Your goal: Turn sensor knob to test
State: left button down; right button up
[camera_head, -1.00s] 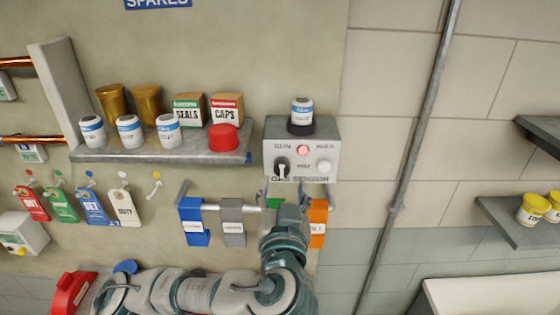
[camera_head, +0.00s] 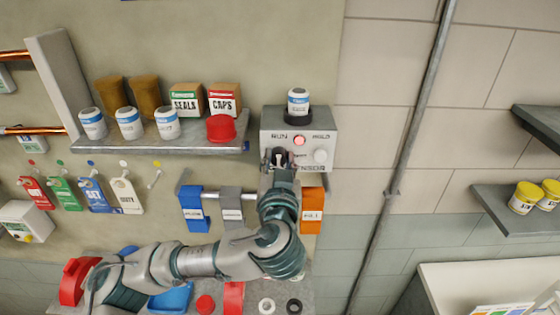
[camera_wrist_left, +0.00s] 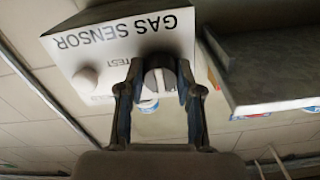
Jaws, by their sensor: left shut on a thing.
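The gas sensor box (camera_head: 330,138) is a grey-white wall unit with a lit red lamp (camera_head: 299,140), a white button (camera_head: 321,156) and RUN, HOLD and TEST lettering. Its dark knob (camera_wrist_left: 158,80) has a pale pointer bar and sits between my left gripper's fingertips in the left wrist view. My left gripper (camera_head: 280,160) is shut on the knob, reaching it from below in the head view. The fingers partly hide the knob and some lettering there. The box also shows upside down in the left wrist view (camera_wrist_left: 120,50). My right gripper is not in view.
A white jar (camera_head: 298,101) stands on top of the box. A shelf (camera_head: 160,148) with jars and boxes lies to its left. Blue, grey and orange labelled holders (camera_head: 312,208) hang below. A vertical conduit (camera_head: 410,140) runs on the right.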

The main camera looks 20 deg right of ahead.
pick_arm(q)
jog(key=shift+f, duration=0.2)
jog(key=shift+f+m+b, duration=0.1)
jog(key=shift+m+b, duration=0.6)
jog(key=shift+b, duration=0.1)
jog(key=shift+m+b, duration=0.65)
jog(key=shift+m, duration=0.05)
jog(key=shift+d+m, duration=0.1)
jog(key=shift+m, duration=0.4)
jog(key=m+b, duration=0.1)
jog(key=m, duration=0.1)
jog(key=shift+m+b, duration=0.3)
jog(key=shift+m, duration=0.1)
jog(key=m, duration=0.2)
jog(key=shift+m+b, duration=0.3)
jog(key=shift+b, duration=0.05)
jog(key=m, duration=0.2)
jog(key=shift+m, duration=0.4)
jog(key=m, duration=0.4)
jog(key=shift+m+b, duration=0.3)
jog(key=shift+m, duration=0.6)
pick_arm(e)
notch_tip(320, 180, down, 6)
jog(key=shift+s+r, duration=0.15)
pick_arm(q)
jog(key=shift+f+m, duration=0.1)
jog(key=shift+m, duration=0.2)
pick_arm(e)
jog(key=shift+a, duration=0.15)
